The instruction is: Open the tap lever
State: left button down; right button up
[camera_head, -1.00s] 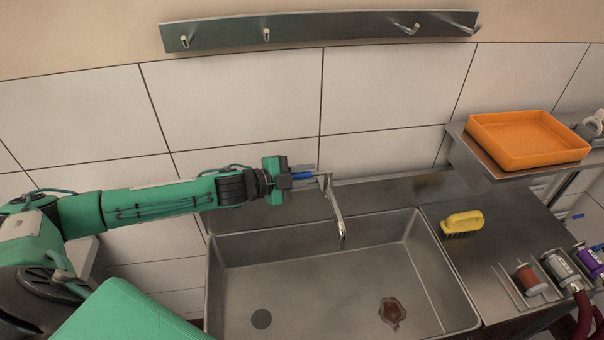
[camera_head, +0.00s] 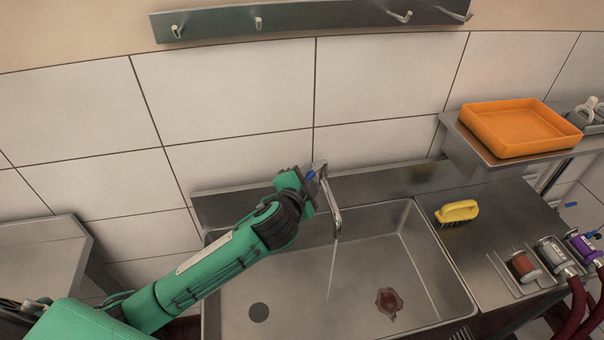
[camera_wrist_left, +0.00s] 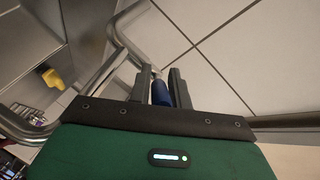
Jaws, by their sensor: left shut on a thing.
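The metal tap (camera_head: 333,195) stands at the back edge of the sink, its spout reaching forward over the basin. A thin stream of water (camera_head: 331,270) falls from the spout. My left gripper (camera_head: 309,184) is at the tap's left side, shut on the blue tap lever (camera_head: 311,175). In the left wrist view the blue lever (camera_wrist_left: 160,93) lies between the two dark fingers, with the tap's metal pipe (camera_wrist_left: 125,38) just beyond. Part of the lever is hidden by the gripper. My right gripper is not in view.
The steel sink (camera_head: 225,300) has a dark drain and a reddish-brown stain (camera_head: 389,302). A yellow brush (camera_head: 457,211) lies on the right counter. An orange tray (camera_head: 520,128) sits on the right shelf. Pumps with hoses (camera_head: 552,255) stand at lower right. A hook rail (camera_head: 320,18) hangs above.

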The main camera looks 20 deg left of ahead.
pick_arm(q)
jog(key=shift+s+d+n+g+y+b, duration=0.1)
jog(key=shift+d+n+y, duration=0.25)
jog(key=shift+n+y, duration=0.4)
jog(key=shift+s+d+n+g+y+b, duration=0.15)
jog(key=shift+d+n+y, duration=0.25)
jog(key=shift+y, duration=0.5)
jog(key=shift+d+n+g+y+b, duration=0.1)
jog(key=shift+d+n+y, duration=0.15)
jog(key=shift+n+y, duration=0.5)
jog(key=shift+y, duration=0.3)
jog(key=c, duration=1.3)
grip_release()
jog(key=shift+d, duration=0.1)
jog(key=b+v, duration=0.4)
jog(key=v, duration=0.9)
jog(key=shift+s, duration=0.4)
jog(key=shift+r, duration=0.15)
